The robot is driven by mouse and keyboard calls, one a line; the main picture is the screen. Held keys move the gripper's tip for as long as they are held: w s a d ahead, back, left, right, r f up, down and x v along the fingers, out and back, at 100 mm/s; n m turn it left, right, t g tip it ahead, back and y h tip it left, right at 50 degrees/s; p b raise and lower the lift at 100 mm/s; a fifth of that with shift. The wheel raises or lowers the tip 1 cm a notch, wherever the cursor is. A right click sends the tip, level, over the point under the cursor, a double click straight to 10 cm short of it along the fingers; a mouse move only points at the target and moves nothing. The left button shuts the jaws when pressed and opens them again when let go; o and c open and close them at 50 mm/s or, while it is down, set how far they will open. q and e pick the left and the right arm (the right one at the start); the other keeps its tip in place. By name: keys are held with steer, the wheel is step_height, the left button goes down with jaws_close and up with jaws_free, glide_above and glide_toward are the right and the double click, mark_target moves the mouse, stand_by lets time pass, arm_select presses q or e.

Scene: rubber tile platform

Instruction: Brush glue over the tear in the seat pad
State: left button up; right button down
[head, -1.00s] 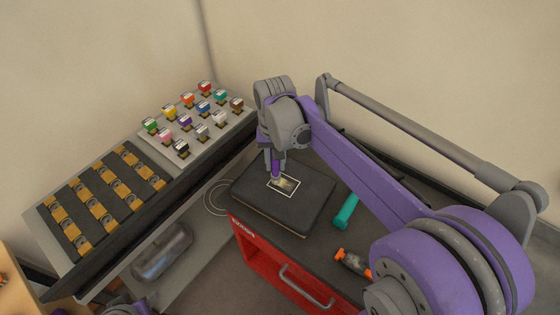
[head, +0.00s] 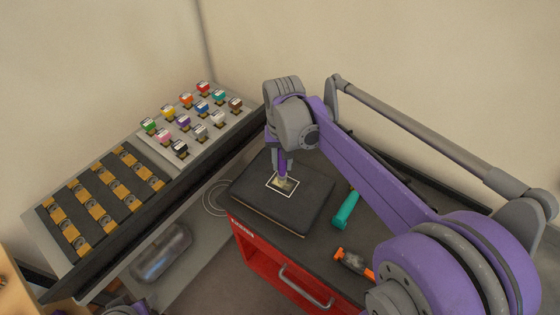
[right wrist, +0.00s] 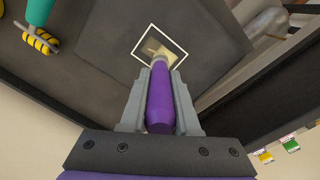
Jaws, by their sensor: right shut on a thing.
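The dark seat pad (head: 305,208) lies flat on top of the red cabinet, and it also shows in the right wrist view (right wrist: 108,45). A white square outline on it frames the pale, yellowish tear area (right wrist: 152,44). My right gripper (head: 281,166) is above the pad, shut on the purple handle of the brush (right wrist: 160,100). The brush points down, and its pale tip is inside the outline, at the tear area. I cannot tell whether it is touching. The fingers (right wrist: 159,92) flank the handle in the right wrist view. My left gripper is not in view.
A panel with coloured knobs (head: 195,120) stands back left. A grey, glassy object (head: 162,252) lies on the lower surface at left.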

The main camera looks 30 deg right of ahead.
steer(key=shift+a, duration=0.15)
steer(key=shift+w+a, duration=0.5)
steer(key=shift+a, duration=0.3)
steer(key=shift+r+p, duration=0.4)
steer(key=shift+r, duration=0.2)
steer(key=shift+s+d, duration=0.15)
steer(key=s+d, duration=0.3)
steer(key=shift+s, duration=0.2)
stand_by(0.6)
steer(key=shift+f+b, duration=0.35)
steer(key=shift+f, duration=0.3)
stand_by(1.4)
